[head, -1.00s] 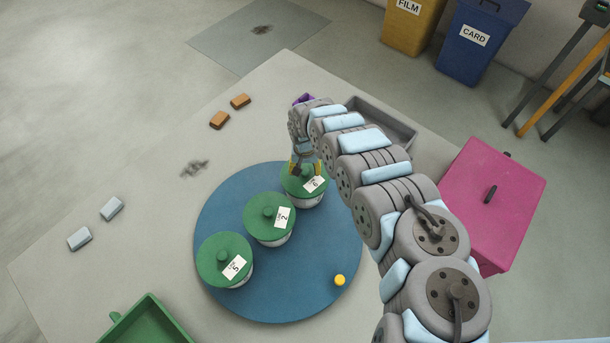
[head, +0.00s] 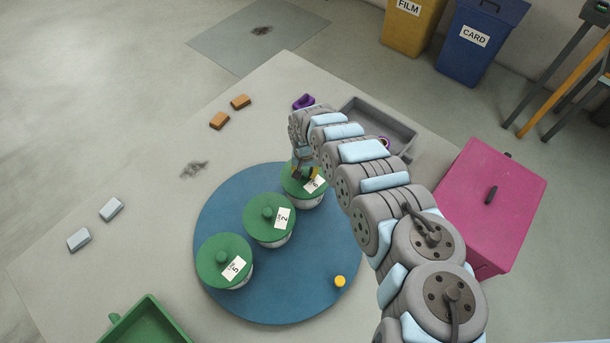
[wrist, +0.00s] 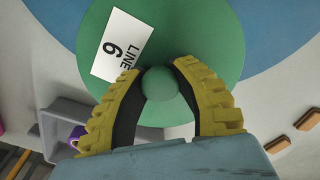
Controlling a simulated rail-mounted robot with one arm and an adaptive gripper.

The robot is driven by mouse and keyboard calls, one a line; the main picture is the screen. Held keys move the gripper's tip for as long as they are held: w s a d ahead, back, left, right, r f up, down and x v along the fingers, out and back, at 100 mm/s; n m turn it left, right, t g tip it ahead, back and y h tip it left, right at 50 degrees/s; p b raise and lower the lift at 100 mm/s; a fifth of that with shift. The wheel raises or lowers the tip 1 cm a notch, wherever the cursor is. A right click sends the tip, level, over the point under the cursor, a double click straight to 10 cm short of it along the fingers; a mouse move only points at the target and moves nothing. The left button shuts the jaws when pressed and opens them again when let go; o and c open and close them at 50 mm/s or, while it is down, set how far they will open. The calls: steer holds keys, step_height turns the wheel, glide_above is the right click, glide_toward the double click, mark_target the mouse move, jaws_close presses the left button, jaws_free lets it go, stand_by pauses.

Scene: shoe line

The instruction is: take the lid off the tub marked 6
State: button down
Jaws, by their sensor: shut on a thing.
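The tub marked 6 (head: 311,201) stands on the blue round mat (head: 215,215) at its upper right, with its green lid (head: 292,187) on. In the wrist view the green lid (wrist: 205,40) carries a white label reading LINE 6 (wrist: 112,45) and a round green knob (wrist: 160,84). My gripper (head: 303,172) is over this lid. In the wrist view its yellow ribbed fingers (wrist: 160,80) are closed around the knob, one on each side. The lid appears seated on the tub.
Tubs marked 2 (head: 268,218) and 5 (head: 224,260), both lidded, stand on the mat. A yellow knob (head: 340,281) is at its edge. A grey tray (head: 400,134), a purple item (head: 303,102), a pink box (head: 492,205) and a green tray (head: 150,322) are around.

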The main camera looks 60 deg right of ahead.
mark_target(306, 173)
steer(key=shift+d+r+p, duration=0.15)
steer(key=shift+r+p, duration=0.15)
steer(key=shift+r, duration=1)
steer(key=shift+s+a+r, duration=0.15)
steer(key=shift+a+r, duration=0.15)
steer(key=shift+r, duration=0.5)
steer(key=s+a+r+p, duration=0.9)
steer(key=p, duration=0.5)
steer(key=shift+s+a, duration=0.2)
steer(key=shift+s, duration=0.15)
steer(key=shift+f, duration=0.1)
